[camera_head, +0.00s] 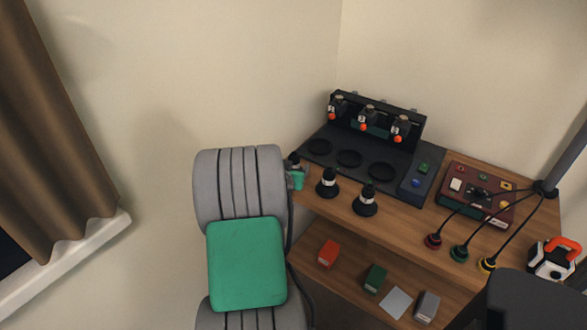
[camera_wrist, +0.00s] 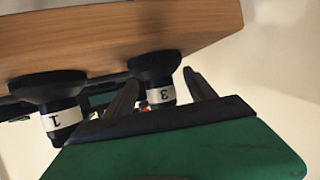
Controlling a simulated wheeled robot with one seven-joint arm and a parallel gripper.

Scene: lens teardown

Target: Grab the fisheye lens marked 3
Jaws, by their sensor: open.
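The lens marked 3 (camera_wrist: 162,94) is dark with a white band. It appears upside down in the wrist view, standing on the wooden bench. My gripper (camera_wrist: 161,80) is open, with one finger on each side of this lens. Whether the fingers touch it I cannot tell. In the head view my gripper (camera_head: 296,176) is at the bench's left end, by a partly hidden dark lens (camera_head: 294,159). The lens marked 1 (camera_wrist: 62,119) stands beside it, outside the fingers. Two banded lenses (camera_head: 327,183) (camera_head: 366,199) stand to the right; their marks are unreadable in the head view.
A black rack (camera_head: 378,118) with several orange-tipped parts stands behind a dark board with round recesses (camera_head: 349,158). A red control box (camera_head: 479,193) with cabled plugs is at right. Small boxes lie on a lower shelf (camera_head: 343,279). A wall is close behind.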

